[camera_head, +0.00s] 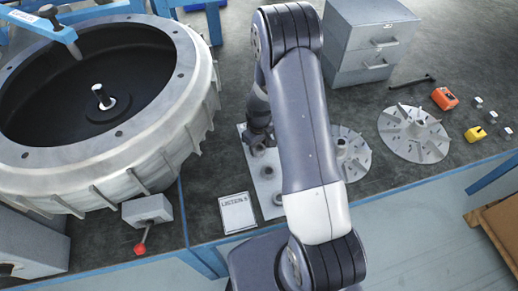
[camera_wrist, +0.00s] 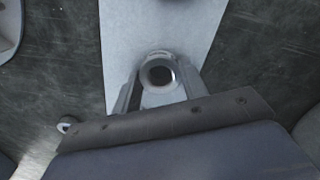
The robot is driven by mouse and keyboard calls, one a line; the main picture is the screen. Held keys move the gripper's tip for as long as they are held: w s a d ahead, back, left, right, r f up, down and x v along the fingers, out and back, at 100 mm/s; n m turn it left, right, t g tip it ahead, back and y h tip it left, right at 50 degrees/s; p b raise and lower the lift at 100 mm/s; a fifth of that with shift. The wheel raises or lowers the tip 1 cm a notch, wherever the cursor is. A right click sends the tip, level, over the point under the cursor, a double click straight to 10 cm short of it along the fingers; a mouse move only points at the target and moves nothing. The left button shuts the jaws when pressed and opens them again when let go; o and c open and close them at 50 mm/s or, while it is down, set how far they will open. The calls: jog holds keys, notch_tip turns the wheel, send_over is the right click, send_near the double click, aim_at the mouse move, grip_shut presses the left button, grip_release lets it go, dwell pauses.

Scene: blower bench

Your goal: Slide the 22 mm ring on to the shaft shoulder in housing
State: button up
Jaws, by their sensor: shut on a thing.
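The round grey housing (camera_head: 195,85) stands at the left of the head view. Its dark bowl has an upright shaft (camera_head: 101,92) with a pale tip at the centre. My gripper (camera_head: 258,140) is over the far end of a light plate (camera_head: 262,187), well to the right of the housing. In the wrist view my gripper (camera_wrist: 160,82) has its two fingers shut on either side of a grey ring (camera_wrist: 160,58), whose hole faces the camera. I cannot read the ring's size or tell whether it touches the plate. Other rings (camera_head: 267,173) sit on the plate, partly beside my arm.
A white label card (camera_head: 238,212) and a grey block with a red knob (camera_head: 147,210) are near the front edge. Two finned discs (camera_head: 413,132), a grey drawer cabinet (camera_head: 370,40), and orange (camera_head: 445,98) and yellow (camera_head: 475,134) items stand to the right. The housing rim is a raised obstacle.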

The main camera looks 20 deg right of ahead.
jog(key=shift+r+p, duration=1.35)
jog(key=shift+r, duration=1.25)
